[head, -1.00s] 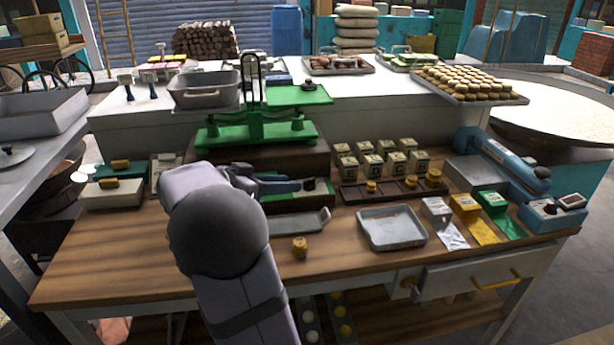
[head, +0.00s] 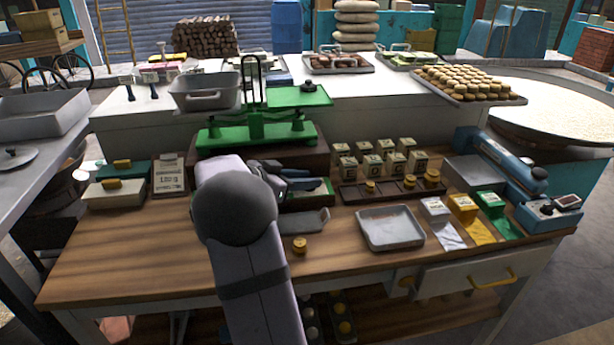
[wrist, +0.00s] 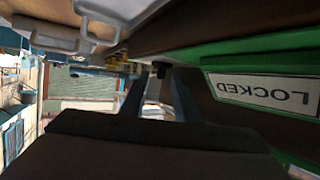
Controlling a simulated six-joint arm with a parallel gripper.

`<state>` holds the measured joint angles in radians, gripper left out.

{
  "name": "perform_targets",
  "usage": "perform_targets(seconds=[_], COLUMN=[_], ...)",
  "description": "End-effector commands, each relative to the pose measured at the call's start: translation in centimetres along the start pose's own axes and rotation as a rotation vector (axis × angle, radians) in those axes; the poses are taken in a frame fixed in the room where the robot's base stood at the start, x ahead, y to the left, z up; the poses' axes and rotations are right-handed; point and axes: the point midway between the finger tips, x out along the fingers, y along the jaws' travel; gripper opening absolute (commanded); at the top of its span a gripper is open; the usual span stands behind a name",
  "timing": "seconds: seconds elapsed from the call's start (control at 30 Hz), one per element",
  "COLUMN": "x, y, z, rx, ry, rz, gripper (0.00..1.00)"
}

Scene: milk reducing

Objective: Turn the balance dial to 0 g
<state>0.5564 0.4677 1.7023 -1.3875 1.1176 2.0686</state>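In the wrist view, a green-framed plate reading LOCKED (wrist: 262,88) appears upside down at the right. A small dark knob (wrist: 160,68) shows just beyond my fingertips; I cannot tell whether it is the balance dial. My gripper (head: 302,178) is at the panel's front, and its fingers stand apart in the wrist view (wrist: 157,100).
A small brass weight (head: 300,245) and an empty grey tray (head: 390,229) are on the table in front. Labelled boxes (head: 380,158) and a dark weight rack (head: 390,192) stand to the right. A clipboard (head: 169,175) lies to the left. The front left tabletop is clear.

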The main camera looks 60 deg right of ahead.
Motion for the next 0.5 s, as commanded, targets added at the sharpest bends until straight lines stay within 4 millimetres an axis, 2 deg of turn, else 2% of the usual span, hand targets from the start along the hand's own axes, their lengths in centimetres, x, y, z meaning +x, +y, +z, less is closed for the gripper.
perform_targets(seconds=[0.13, 0.37, 0.4, 0.5], x=[0.67, 0.73, 0.72, 0.71], y=[0.06, 0.03, 0.03, 0.03], z=[-0.01, 0.03, 0.03, 0.03], rx=[0.001, 0.001, 0.001, 0.001], ry=[-0.001, -0.001, -0.001, -0.001], rz=[0.001, 0.000, 0.000, 0.000], gripper=[0.28, 0.28, 0.26, 0.02])
